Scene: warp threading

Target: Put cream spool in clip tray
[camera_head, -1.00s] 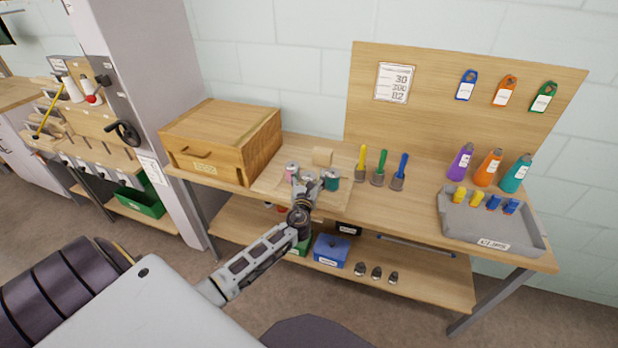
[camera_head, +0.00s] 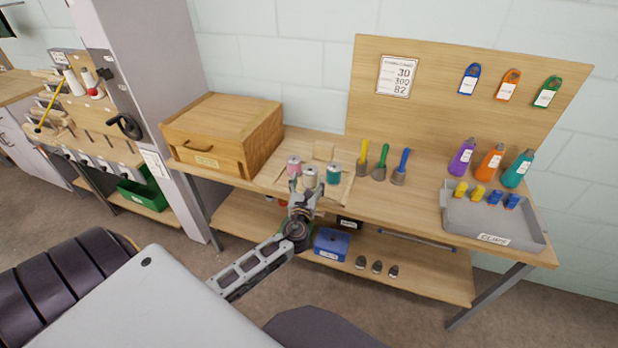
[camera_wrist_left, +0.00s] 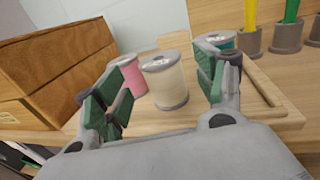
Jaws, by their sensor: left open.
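The cream spool (camera_head: 310,178) stands upright on a wooden board on the bench, between a pink spool (camera_head: 293,165) and a teal spool (camera_head: 334,173). In the left wrist view the cream spool (camera_wrist_left: 164,82) is ahead of and between the open fingers of my left gripper (camera_wrist_left: 162,92), and it looks untouched. In the head view my left gripper (camera_head: 306,191) is at the board's front edge, just in front of the cream spool. The grey clip tray (camera_head: 482,228) is at the bench's right end, with yellow and blue clips in it. My right gripper is not in view.
A wooden box (camera_head: 222,134) stands left of the spools. Yellow, green and blue handled tools (camera_head: 380,167) stand to their right. Purple, orange and teal bottles (camera_head: 489,162) stand behind the tray. Bench surface between the tools and tray is clear.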

